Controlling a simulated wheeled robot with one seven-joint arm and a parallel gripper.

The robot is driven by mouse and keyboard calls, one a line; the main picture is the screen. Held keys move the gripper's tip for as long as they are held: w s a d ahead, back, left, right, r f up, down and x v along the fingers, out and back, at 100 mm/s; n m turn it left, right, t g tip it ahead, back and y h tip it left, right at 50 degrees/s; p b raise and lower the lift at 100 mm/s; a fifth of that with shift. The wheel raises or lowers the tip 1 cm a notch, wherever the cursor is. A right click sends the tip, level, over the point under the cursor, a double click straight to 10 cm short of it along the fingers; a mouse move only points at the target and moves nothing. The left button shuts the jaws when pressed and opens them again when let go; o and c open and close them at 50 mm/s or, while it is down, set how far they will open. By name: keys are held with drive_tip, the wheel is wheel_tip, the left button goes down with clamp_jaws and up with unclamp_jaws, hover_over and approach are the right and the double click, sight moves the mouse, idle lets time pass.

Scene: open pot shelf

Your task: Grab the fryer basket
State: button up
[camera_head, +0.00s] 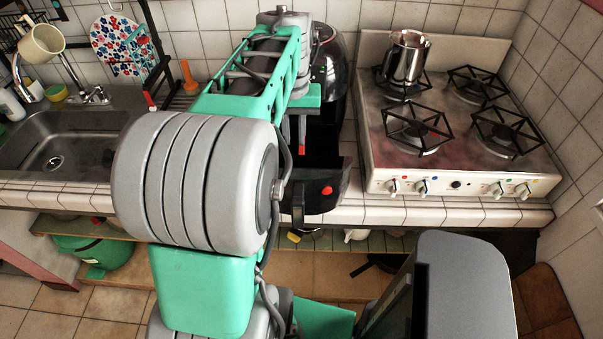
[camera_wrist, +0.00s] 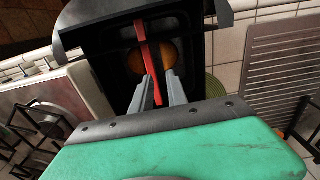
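The fryer basket (camera_head: 320,196) is a black drawer with a dark front and an orange-red mark, pulled out at the counter's front edge below the black air fryer (camera_head: 332,62). In the wrist view the basket (camera_wrist: 108,70) fills the upper middle, with a round orange-brown patch (camera_wrist: 152,62) inside. My gripper (camera_wrist: 160,78) points down over the basket, its two grey fingers apart. A narrow red bar (camera_wrist: 145,50) runs between the fingers; a gap shows beside it, and firm contact cannot be made out. My arm hides part of the fryer in the head view.
A stove (camera_head: 450,125) with a metal pot (camera_head: 405,58) stands close on the right. A sink (camera_head: 60,150) and a ribbed drainboard (camera_wrist: 284,62) lie on the left in the head view. A green pot (camera_head: 95,252) is on the lower shelf.

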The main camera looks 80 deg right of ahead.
sight(301, 162)
drive_tip(key=f, duration=0.3)
drive_tip(key=s+f+p, duration=0.1)
drive_tip(key=f, duration=0.5)
drive_tip(key=shift+s+f+p, duration=0.2)
drive_tip(key=shift+s+p, duration=0.15)
drive_tip(key=shift+p, duration=0.05)
clamp_jaws()
drive_tip(key=shift+r, duration=0.15)
idle(0.6)
